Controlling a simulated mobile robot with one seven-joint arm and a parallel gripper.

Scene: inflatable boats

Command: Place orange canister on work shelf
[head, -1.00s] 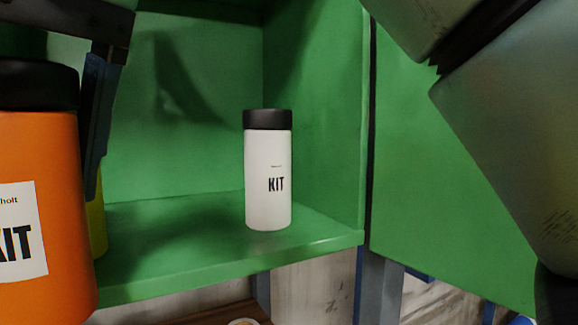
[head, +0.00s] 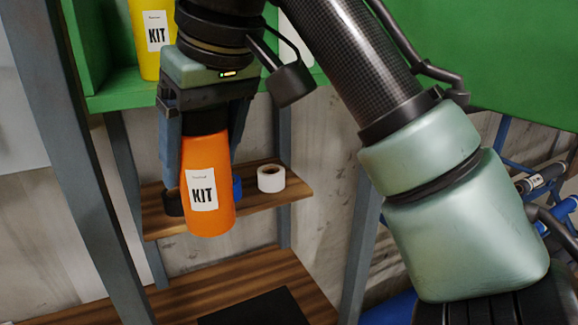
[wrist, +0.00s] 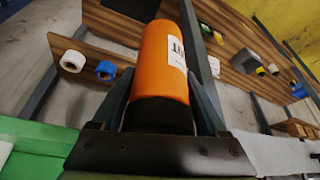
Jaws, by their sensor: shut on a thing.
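The orange canister (head: 208,170), with a black lid and a white KIT label, hangs upright or slightly tilted in my gripper (head: 205,142). The fingers are shut around its upper part, near the lid. In the wrist view the canister (wrist: 160,60) sits between both fingers (wrist: 160,108). In the head view it is in front of a small wooden shelf (head: 290,190) and hides part of it. A lower, wider wooden surface (head: 170,303) is below. I cannot tell which of the two is the work shelf, or how far the canister is from either.
A white tape roll (head: 271,178) and a partly hidden blue roll (head: 237,188) are on the small shelf. A dark flat item (head: 255,308) lies on the lower surface. A yellow canister (head: 150,40) stands in the green cabinet (head: 112,92) above. Grey-blue posts (head: 85,160) flank the shelves.

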